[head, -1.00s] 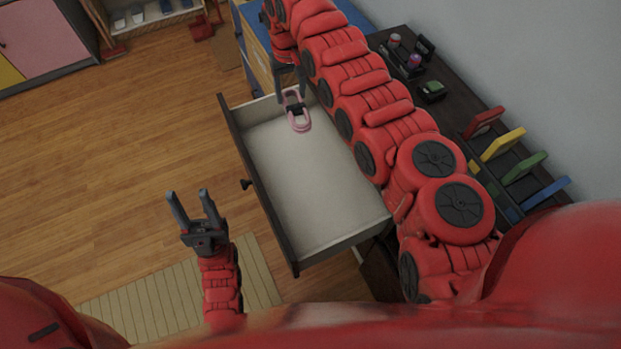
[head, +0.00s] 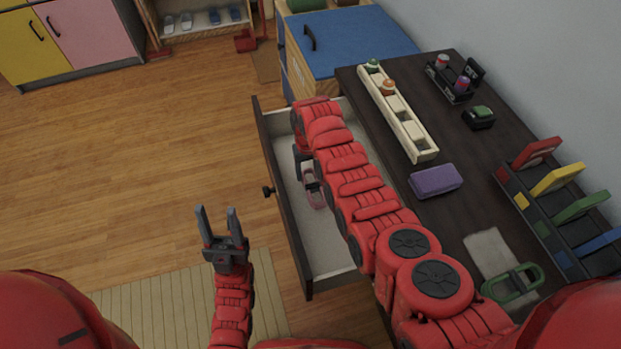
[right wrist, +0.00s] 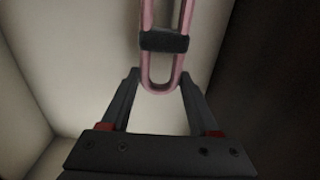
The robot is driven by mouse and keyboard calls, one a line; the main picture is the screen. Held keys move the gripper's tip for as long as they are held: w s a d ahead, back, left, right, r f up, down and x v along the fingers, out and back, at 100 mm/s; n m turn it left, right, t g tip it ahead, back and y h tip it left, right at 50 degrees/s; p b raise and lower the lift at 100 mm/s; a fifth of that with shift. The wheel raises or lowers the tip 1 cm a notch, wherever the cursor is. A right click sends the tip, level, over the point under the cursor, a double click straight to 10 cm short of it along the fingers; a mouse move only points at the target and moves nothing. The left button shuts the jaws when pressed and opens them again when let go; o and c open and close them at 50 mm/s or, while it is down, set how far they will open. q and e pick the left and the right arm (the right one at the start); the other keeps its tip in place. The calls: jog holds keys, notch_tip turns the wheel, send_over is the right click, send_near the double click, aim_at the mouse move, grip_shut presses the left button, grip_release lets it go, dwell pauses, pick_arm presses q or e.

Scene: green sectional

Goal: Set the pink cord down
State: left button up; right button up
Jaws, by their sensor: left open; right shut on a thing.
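The pink cord (head: 314,192) is a loop with a dark band, over the pale inside of the open drawer (head: 290,232). My right gripper (head: 307,168) reaches down into the drawer, partly hidden by my arm. It is shut on the cord. In the right wrist view, the near end of the cord (right wrist: 161,84) sits between the fingers of the right gripper (right wrist: 160,72), with the band just beyond. I cannot tell whether the cord touches the drawer floor. My left gripper (head: 219,210) is open and empty, left of the drawer.
The dark desk (head: 450,210) right of the drawer holds a purple block (head: 435,180), a long cream tray (head: 400,115), a green loop (head: 513,282) and a colored rack (head: 550,215). A blue-topped cabinet (head: 350,40) stands beyond.

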jog(key=shift+f+b, duration=0.65)
jog(key=shift+f, duration=1.05)
jog(key=o, duration=1.4)
jog(key=shift+f, duration=0.1)
jog(key=shift+r, duration=0.45)
notch_tip(320, 180, up, 11)
jog(key=shift+r+p, duration=0.2)
jog(key=shift+p, duration=0.75)
